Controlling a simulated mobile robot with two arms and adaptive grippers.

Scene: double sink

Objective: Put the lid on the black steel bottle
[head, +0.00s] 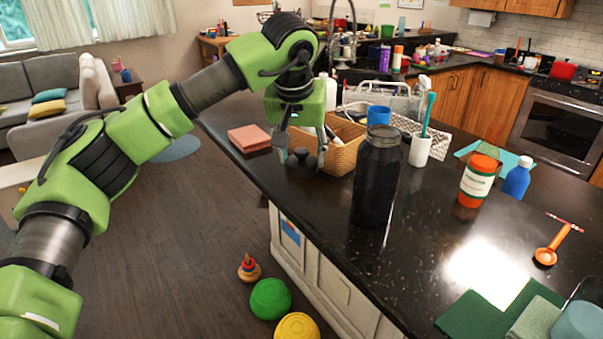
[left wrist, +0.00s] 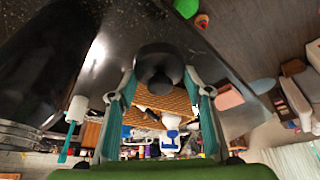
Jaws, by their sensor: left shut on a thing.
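The black steel bottle (head: 377,185) stands upright on the dark countertop in the head view, and its top shows no lid. My left gripper (head: 302,157) is to the left of the bottle, near the counter's left edge, pointing down. It is shut on the black lid (head: 301,159), which has a round knob. In the left wrist view the lid (left wrist: 158,66) sits between the two fingers of my left gripper (left wrist: 160,80). The lid and the bottle are apart. My right gripper is not in view.
A wicker basket (head: 345,153) stands close behind the lid. Pink sponges (head: 249,138) lie left of my gripper. The counter front is mostly clear.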

